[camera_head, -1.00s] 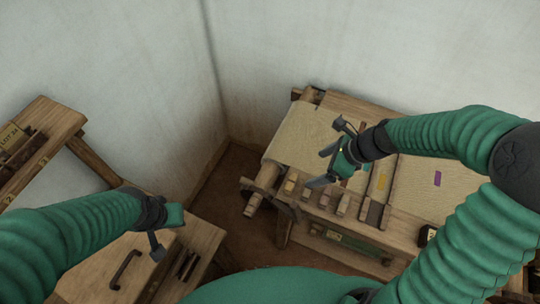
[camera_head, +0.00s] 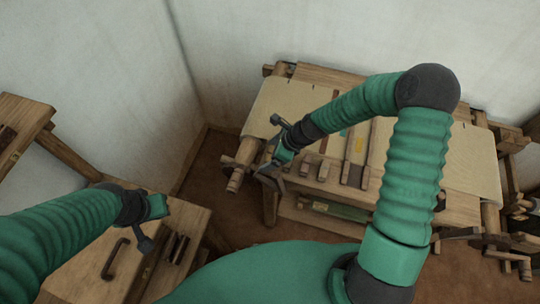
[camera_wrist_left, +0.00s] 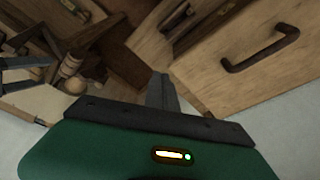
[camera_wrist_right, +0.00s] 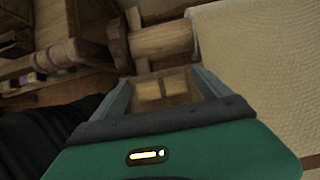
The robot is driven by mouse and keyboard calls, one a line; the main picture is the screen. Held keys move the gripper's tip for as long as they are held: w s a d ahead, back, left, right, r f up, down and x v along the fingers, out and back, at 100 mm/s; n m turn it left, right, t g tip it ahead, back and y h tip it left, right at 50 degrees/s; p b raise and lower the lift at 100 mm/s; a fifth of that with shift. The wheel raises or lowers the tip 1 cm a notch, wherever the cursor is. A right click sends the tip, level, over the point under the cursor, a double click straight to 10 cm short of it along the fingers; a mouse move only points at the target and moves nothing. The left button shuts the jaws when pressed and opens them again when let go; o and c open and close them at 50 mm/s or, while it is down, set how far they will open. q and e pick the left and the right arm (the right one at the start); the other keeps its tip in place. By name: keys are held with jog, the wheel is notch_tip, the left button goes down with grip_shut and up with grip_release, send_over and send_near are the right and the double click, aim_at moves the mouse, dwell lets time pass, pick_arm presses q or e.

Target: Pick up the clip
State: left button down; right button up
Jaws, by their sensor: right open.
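I cannot pick out the clip for certain in any view. My right gripper (camera_head: 266,171) is open at the left front corner of the loom, by its wooden roller end (camera_head: 236,180). In the right wrist view its two fingers (camera_wrist_right: 165,75) stand wide apart. Small pale-brown blocks (camera_wrist_right: 160,86) show between them, and I cannot tell whether they touch. My left gripper (camera_head: 158,206) is over the wooden bench at the lower left. In the left wrist view its grey fingers (camera_wrist_left: 163,92) are together, with nothing visible in them.
The loom (camera_head: 318,76) carries cream cloth (camera_head: 272,105) and several small wooden blocks (camera_head: 323,170) along its front. The bench (camera_head: 190,218) has a dark handle (camera_head: 115,258). A wooden shelf (camera_head: 22,112) stands at far left. Brown floor (camera_head: 205,200) shows between bench and loom.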

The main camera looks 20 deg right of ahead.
jog(key=shift+d, duration=0.2)
jog(key=shift+c, duration=0.5)
jog(key=c, duration=0.5)
jog(key=shift+r, duration=0.1)
jog(key=c, duration=0.8)
